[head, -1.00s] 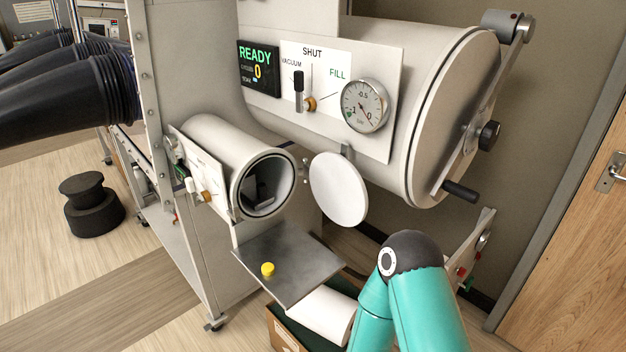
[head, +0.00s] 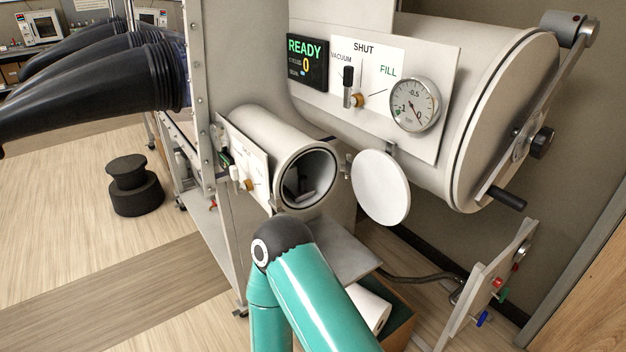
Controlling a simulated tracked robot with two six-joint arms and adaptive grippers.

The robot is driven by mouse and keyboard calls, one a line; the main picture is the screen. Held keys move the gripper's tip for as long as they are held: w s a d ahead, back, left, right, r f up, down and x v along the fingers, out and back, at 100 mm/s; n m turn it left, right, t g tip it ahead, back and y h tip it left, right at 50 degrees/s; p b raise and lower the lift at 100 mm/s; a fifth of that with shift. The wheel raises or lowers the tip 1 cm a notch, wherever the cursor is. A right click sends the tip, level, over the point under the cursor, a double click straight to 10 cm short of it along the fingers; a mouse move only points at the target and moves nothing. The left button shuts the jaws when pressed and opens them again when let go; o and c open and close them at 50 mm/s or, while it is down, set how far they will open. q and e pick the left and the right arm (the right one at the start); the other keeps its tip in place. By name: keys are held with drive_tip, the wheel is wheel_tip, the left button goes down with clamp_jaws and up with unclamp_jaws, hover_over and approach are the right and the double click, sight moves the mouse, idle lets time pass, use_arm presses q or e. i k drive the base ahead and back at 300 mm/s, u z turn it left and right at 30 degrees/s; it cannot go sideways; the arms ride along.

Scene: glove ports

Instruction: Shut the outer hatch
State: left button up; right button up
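The small antechamber tube (head: 268,138) has its round mouth (head: 308,178) uncovered, and its dark inside shows. A round white hatch (head: 381,188) stands swung open to the right of the mouth, on a hinge between them. The larger chamber (head: 440,60) above has its round door (head: 512,120) closed, with a bar and a black handle (head: 506,198). A teal arm of mine rises from the bottom, its dark elbow just below the small mouth. Neither gripper is in view.
A metal shelf (head: 345,255) below the small tube is partly covered by my arm. A box with a white roll (head: 370,305) stands under it. A panel with coloured valves (head: 490,285) is at lower right. A black stool (head: 135,185) stands left on open floor.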

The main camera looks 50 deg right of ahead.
sight(381, 185)
drive_tip(key=z, duration=0.8)
drive_tip(key=i, duration=0.15)
drive_tip(key=u, duration=2.25)
drive_tip(key=k, duration=0.5)
drive_tip(key=z, duration=0.3)
drive_tip(key=k, duration=2.75)
drive_tip(key=z, duration=1.2)
drive_tip(key=i, duration=1.05)
